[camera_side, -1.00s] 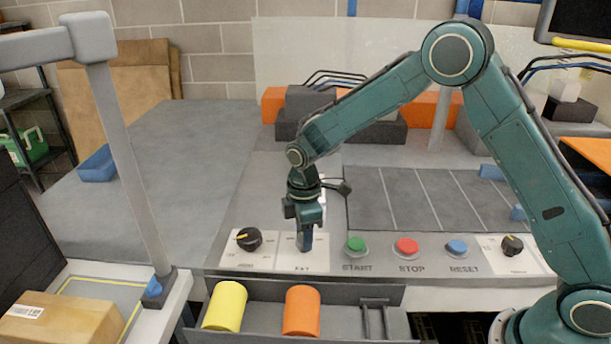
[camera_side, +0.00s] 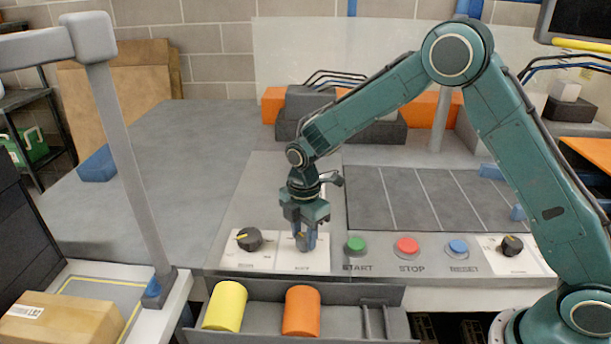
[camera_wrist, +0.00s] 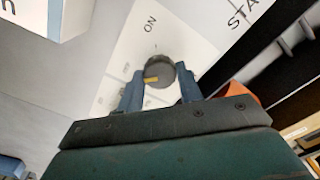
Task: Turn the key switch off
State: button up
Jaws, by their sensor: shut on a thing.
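The key switch (camera_wrist: 160,72) is a dark round knob with a yellow mark, on a white plate (camera_wrist: 113,72) on the panel. In the wrist view it sits between the two blue fingers of my gripper (camera_wrist: 160,92), which are shut on it from both sides. The yellow mark lies toward the left of the knob there, not toward the printed ON label. In the side view my gripper (camera_side: 304,243) points down onto the switch, and its fingers partly hide the knob.
Green (camera_side: 356,244), red (camera_side: 405,246) and blue (camera_side: 457,247) buttons stand to the right. Black knobs flank the row at left (camera_side: 249,239) and right (camera_side: 511,246). A tray (camera_side: 345,322) in front holds a yellow cylinder (camera_side: 226,306) and an orange cylinder (camera_side: 301,311).

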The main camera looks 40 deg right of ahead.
aim_at(304, 237)
jog(key=o, duration=1)
jog(key=shift+r, duration=0.15)
notch_tip(304, 237, up, 14)
jog(key=shift+f, duration=0.2)
